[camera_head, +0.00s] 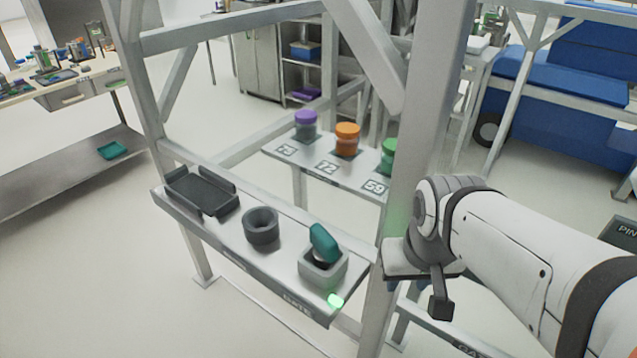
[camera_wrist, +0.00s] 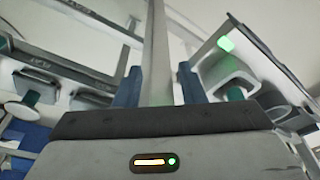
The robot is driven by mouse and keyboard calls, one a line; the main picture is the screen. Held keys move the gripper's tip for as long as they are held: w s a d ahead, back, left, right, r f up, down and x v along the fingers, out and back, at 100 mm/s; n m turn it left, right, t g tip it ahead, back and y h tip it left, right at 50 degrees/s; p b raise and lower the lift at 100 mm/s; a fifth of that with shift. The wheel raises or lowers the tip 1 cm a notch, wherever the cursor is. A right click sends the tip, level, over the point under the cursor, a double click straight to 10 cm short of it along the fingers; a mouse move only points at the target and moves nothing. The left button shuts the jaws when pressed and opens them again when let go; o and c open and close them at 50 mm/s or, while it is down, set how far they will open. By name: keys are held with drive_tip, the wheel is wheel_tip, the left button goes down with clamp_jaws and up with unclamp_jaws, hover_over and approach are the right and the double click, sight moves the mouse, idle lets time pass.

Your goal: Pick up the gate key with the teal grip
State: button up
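The gate key's teal grip (camera_head: 323,243) stands tilted in a square grey socket (camera_head: 324,269) at the right end of the near shelf in the head view.
The thick frame post (camera_head: 425,130) stands between my arm and the shelf. A green light (camera_head: 335,300) glows at the shelf corner. A dark ring holder (camera_head: 261,226) and a black tray (camera_head: 200,192) sit further left. Purple, orange and green-lidded jars stand on a rear shelf (camera_head: 300,163).

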drive_tip(key=shift+s, duration=0.15)
drive_tip(key=shift+o, duration=0.8)
drive_tip(key=shift+a+r, duration=0.15)
drive_tip(key=shift+o, duration=0.8)
drive_tip(key=w+a+r+n+g+p, duration=0.1)
drive_tip(key=w+a+r+n+p, duration=0.2)
drive_tip(key=w+a, duration=0.3)
drive_tip(key=shift+w+r+p, duration=0.4)
drive_tip(key=shift+r+p, duration=0.4)
drive_tip(key=shift+p, duration=0.1)
drive_tip(key=r+n+g+p, duration=0.1)
drive_tip(key=n+g+p, duration=0.1)
drive_tip(key=n+p, duration=0.1)
hover_over(324, 234)
drive_tip(key=shift+w+d, duration=0.1)
drive_tip(key=shift+d, duration=0.15)
drive_tip(key=shift+w+a+f+n, duration=0.15)
drive_tip(key=shift+a+f+n, duration=0.1)
drive_tip(key=shift+n, duration=0.05)
drive_tip(key=f, duration=0.5)
drive_tip(key=f+p, duration=0.1)
drive_tip(key=f, duration=0.1)
drive_tip(key=shift+s+f, duration=0.2)
drive_tip(key=shift+s, duration=0.05)
drive_tip(key=shift+c, duration=0.4)
clamp_jaws()
